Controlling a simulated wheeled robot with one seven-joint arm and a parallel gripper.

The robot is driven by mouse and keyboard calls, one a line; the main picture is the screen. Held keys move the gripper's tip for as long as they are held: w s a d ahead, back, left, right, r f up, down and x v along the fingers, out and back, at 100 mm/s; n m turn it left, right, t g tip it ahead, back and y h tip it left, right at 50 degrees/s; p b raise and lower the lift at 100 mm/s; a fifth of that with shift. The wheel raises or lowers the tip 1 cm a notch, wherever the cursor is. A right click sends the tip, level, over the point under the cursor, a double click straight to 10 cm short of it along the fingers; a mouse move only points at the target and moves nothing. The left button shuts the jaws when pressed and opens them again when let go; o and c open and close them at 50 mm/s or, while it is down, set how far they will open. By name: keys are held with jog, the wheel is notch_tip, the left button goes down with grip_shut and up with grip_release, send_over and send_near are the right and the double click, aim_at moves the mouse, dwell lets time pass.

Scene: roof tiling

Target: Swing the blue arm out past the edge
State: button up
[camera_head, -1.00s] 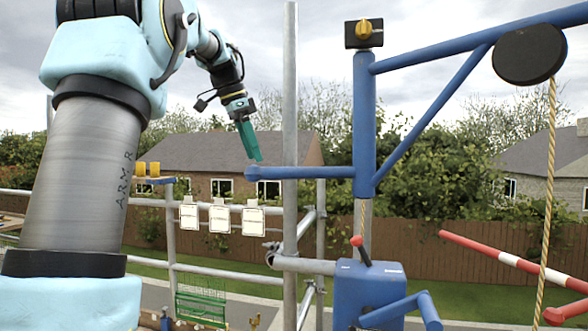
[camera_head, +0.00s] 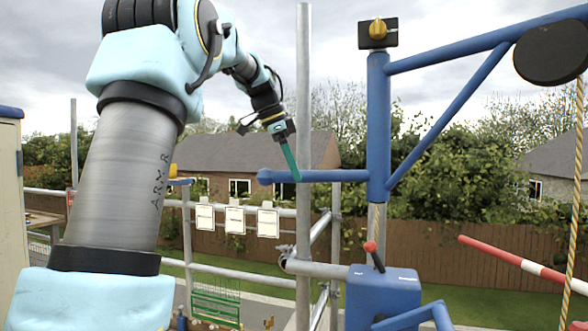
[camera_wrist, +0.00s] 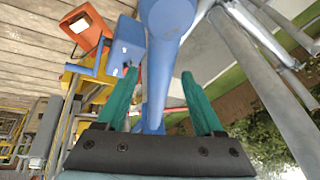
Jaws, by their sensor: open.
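The blue arm (camera_head: 480,45) runs from the blue post (camera_head: 378,120) to the upper right, with a slanting brace below it. A blue tail bar (camera_head: 335,176) with a round knob at its end reaches left from the post. My gripper (camera_head: 297,178) has green fingers and is at this bar, a little in from the knob. In the wrist view the open fingers (camera_wrist: 160,100) stand on either side of the blue bar (camera_wrist: 157,75), apart from each other. I cannot tell whether either finger touches it.
A black disc (camera_head: 553,52) and a rope (camera_head: 579,180) hang at the arm's right. A blue winch box (camera_head: 383,298) with a red-knobbed lever (camera_head: 371,247) sits below the post. A grey upright pole (camera_head: 303,100) stands close by the gripper. A red-and-white bar (camera_head: 525,264) is at the right.

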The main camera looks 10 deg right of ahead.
jog(key=shift+d+f, duration=0.1)
jog(key=shift+f, duration=0.2)
jog(key=shift+c, duration=0.3)
grip_shut()
dwell(1.0)
